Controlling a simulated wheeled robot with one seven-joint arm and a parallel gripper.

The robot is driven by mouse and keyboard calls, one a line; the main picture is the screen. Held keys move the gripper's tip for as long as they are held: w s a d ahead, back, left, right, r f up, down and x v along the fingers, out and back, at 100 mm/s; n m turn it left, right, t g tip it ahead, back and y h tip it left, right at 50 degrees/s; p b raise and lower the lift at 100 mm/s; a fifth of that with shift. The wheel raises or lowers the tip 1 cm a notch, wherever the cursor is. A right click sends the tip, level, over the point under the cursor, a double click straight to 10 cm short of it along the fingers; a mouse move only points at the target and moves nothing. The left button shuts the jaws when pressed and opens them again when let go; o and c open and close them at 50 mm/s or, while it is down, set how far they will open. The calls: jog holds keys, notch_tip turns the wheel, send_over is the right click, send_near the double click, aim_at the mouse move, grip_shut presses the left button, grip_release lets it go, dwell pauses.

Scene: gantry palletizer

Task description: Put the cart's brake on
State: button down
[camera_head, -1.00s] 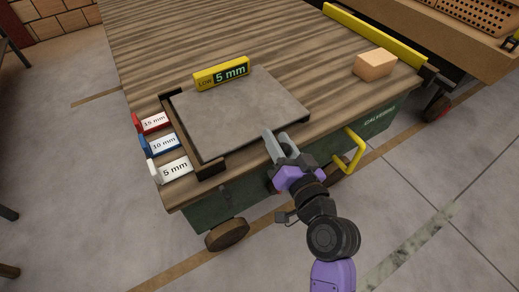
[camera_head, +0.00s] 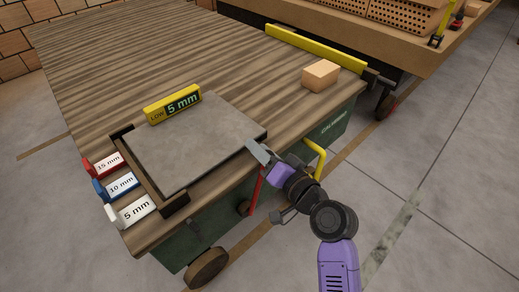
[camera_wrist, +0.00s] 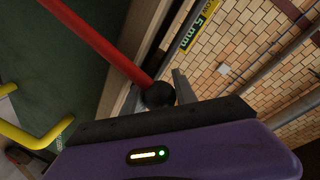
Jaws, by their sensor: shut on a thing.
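The cart (camera_head: 208,215) has a dark green body and a plank top. A red brake lever (camera_head: 257,192) stands at its near side, left of the yellow handle (camera_head: 318,158). In the wrist view the red lever (camera_wrist: 95,42) ends in a black knob (camera_wrist: 159,95). My gripper (camera_head: 260,152) is at the cart's edge by the lever's upper end, shut on the black knob. The gripper also shows in the wrist view (camera_wrist: 165,92). The head view hides the knob behind the gripper.
A grey slab (camera_head: 195,140) lies on the cart top beside a yellow 5 mm gauge (camera_head: 172,107), a wooden block (camera_head: 320,75) and several labelled cards (camera_head: 132,212). A workbench (camera_head: 400,50) stands behind right. The floor (camera_head: 440,215) at right is clear.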

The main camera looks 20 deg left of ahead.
jog(key=c, duration=1.3)
grip_release()
jog(key=shift+d, duration=0.15)
jog(key=v, duration=0.7)
jog(key=shift+s+d+p, duration=0.15)
jog(key=shift+d+p, duration=0.1)
jog(key=shift+p, duration=0.05)
